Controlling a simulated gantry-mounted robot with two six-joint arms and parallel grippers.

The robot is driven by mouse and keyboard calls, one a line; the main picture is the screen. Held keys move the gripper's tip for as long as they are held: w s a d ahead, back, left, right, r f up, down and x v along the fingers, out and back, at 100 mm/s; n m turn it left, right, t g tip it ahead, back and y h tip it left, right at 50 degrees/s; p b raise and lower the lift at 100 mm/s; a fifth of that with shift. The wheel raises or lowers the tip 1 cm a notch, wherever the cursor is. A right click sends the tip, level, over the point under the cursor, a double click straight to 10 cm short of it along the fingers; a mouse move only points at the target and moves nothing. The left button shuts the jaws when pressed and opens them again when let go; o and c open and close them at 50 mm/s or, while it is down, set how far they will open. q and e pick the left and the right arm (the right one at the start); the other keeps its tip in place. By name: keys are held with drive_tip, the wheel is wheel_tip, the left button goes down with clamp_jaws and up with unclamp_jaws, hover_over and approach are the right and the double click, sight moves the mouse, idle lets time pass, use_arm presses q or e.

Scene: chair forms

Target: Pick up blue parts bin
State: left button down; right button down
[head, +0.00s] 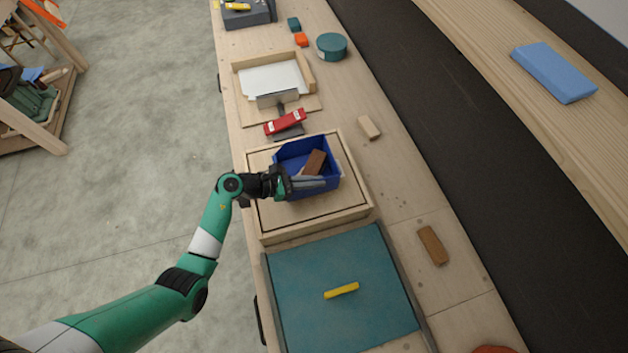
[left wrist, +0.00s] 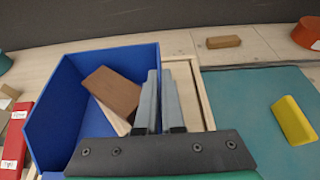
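The blue parts bin (head: 292,158) sits upright on a square wooden tray or box (head: 303,226) on the bench. It holds a brown block (head: 314,162) and a paler wooden piece. The bin (left wrist: 62,108) fills the left of the left wrist view, with the brown block (left wrist: 112,92) inside. My left gripper (head: 318,183) is at the bin's near side wall. Its fingers (left wrist: 160,98) are close together, one on each side of that wall, and look shut on it. The wall between the fingers is mostly hidden. My right gripper is not in view.
A teal panel (head: 330,265) with a yellow bar (head: 341,290) lies nearer. A red clamp-like item (head: 285,122) and a tray with white sheets (head: 272,80) lie beyond the bin. A brown block (head: 433,245) and a pale block (head: 369,127) lie to the right.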

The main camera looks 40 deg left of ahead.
use_arm(q)
drive_tip(key=s+d+r+p, duration=0.1)
drive_tip(key=s+r+p, duration=0.3)
drive_tip(key=s+r, duration=0.7)
drive_tip(key=s, duration=0.3)
drive_tip(key=shift+d+r, duration=0.2)
drive_tip(key=shift+r, duration=0.1)
